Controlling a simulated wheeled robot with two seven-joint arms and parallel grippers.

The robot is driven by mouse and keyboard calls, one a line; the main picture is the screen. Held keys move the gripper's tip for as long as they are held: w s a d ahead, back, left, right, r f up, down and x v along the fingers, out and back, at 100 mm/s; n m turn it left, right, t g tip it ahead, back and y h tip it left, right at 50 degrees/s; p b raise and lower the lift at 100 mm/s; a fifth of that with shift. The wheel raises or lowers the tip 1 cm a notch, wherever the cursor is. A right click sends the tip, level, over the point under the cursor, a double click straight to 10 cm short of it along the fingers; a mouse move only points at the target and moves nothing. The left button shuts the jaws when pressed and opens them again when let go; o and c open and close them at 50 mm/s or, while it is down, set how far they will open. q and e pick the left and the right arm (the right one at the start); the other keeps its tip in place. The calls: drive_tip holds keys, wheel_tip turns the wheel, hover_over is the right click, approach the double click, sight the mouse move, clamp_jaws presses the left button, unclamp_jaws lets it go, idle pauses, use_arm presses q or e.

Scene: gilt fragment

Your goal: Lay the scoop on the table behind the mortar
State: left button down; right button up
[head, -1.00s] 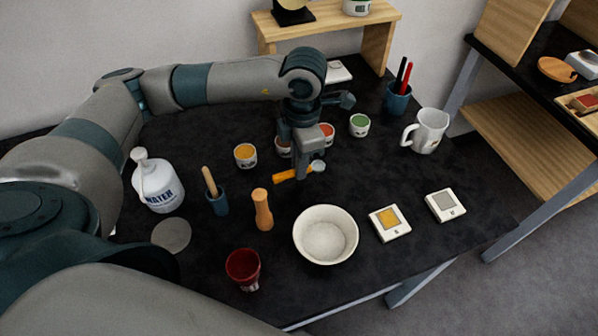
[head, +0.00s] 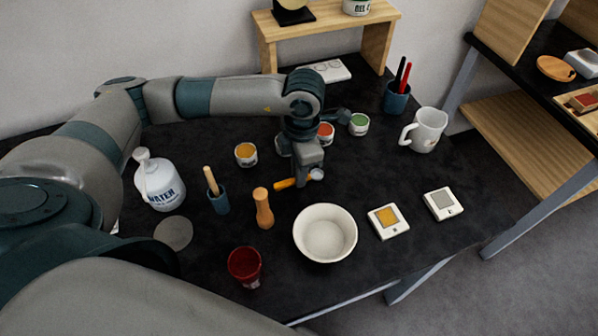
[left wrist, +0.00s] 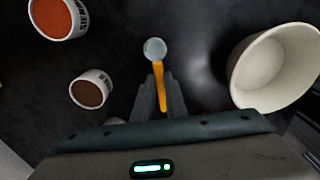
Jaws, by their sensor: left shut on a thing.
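The scoop, with an orange handle (head: 285,184) and a small pale round bowl, is in my left gripper (head: 303,181), just behind the white mortar (head: 349,230). In the left wrist view the fingers (left wrist: 161,98) are shut on the orange handle (left wrist: 158,76), and the scoop's bowl points away from the palm. The mortar (left wrist: 245,78) stands to the right there, apart from the scoop. The scoop is close above or on the table; I cannot tell if it touches. My right gripper is not in view.
Behind the gripper are small pots, orange-red (head: 325,133), green (head: 359,124) and yellow (head: 246,154). A white jug (head: 427,131) is at the right. The dark table between scoop and jug is bare.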

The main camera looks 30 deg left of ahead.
use_arm(q)
drive_tip(key=c, duration=1.8)
unclamp_jaws()
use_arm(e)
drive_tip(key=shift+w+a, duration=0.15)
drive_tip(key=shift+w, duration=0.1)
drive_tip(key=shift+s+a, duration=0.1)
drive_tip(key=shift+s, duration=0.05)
